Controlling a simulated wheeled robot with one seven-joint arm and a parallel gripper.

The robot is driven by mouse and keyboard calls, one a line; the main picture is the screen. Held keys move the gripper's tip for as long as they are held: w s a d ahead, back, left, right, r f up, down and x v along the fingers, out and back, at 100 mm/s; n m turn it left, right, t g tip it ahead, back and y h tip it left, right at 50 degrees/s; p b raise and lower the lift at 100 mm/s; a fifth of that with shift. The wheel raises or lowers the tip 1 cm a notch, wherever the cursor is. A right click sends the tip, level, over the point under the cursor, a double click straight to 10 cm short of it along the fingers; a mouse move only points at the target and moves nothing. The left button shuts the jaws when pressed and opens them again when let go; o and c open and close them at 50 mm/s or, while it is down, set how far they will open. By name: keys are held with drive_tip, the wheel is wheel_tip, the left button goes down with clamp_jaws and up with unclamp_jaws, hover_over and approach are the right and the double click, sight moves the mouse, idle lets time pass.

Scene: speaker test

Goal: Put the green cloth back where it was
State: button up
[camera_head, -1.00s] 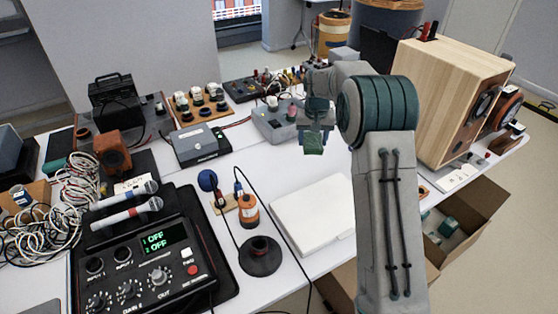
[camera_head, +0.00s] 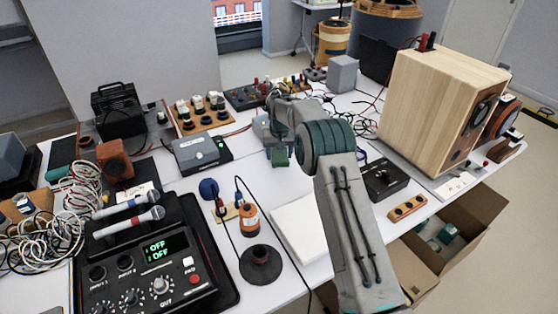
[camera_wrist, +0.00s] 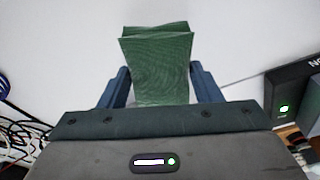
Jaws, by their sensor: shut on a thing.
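The green cloth (camera_wrist: 158,68) is folded and sits between the two blue fingers of my gripper (camera_wrist: 160,88) in the wrist view. In the head view the cloth (camera_head: 281,158) hangs small and dark green below my gripper (camera_head: 279,148), over the white table behind the white flat slab. My gripper is shut on the cloth. A pale, bare surface lies beyond the cloth in the wrist view. My arm hides part of the table to the right of the cloth in the head view.
A grey box device (camera_head: 196,152) stands left of my gripper. The white slab (camera_head: 299,230), an orange spool (camera_head: 249,218) and a dark round base (camera_head: 261,265) are nearer. A wooden speaker (camera_head: 438,105) stands at right, with a black box (camera_head: 386,178) before it.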

drive_tip(key=shift+f+p, duration=0.3)
drive_tip(key=shift+f, duration=1.65)
drive_tip(key=shift+f, duration=0.25)
drive_tip(key=o, duration=0.9)
drive_tip(key=shift+o, duration=0.2)
drive_tip(key=shift+r, duration=0.15)
